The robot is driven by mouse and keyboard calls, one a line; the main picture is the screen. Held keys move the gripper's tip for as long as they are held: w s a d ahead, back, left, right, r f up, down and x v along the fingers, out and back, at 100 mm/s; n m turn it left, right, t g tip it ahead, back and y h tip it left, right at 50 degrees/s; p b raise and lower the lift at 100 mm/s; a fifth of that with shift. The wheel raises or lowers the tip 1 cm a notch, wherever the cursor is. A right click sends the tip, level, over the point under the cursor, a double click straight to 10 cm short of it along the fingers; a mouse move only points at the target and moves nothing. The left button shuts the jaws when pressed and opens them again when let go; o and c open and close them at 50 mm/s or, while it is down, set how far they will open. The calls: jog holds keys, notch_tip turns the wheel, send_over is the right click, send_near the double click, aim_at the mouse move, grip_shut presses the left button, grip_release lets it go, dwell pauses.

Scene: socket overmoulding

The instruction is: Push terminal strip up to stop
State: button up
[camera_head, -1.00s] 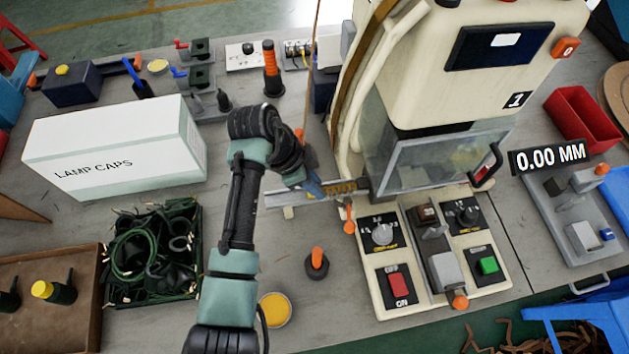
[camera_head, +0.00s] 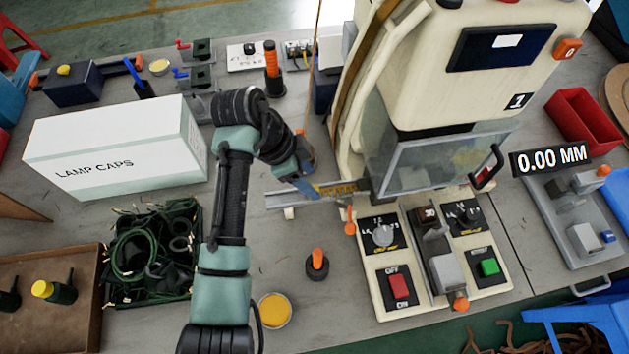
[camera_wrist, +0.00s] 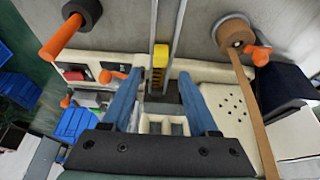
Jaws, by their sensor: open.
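The yellow terminal strip (camera_head: 343,188) lies in the metal feed rail (camera_head: 283,200) in front of the press. Its right end is close to a dark block at the press side; I cannot tell whether they touch. In the wrist view the strip (camera_wrist: 160,58) sits between the two rail walls. My gripper (camera_head: 308,190) is at the rail, to the left of most of the visible strip. In the wrist view its two blue fingers (camera_wrist: 160,98) are apart, one on each side of the rail line, with nothing seen held between them.
The cream press (camera_head: 470,90) with its clear guard (camera_head: 445,160) stands right of the rail. A control panel (camera_head: 385,265) is below it. An orange-topped post (camera_head: 317,262) and a yellow tin (camera_head: 274,310) stand in front. The lamp caps box (camera_head: 115,150) is left.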

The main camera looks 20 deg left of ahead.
jog(key=v, duration=0.9)
jog(key=shift+p, duration=0.3)
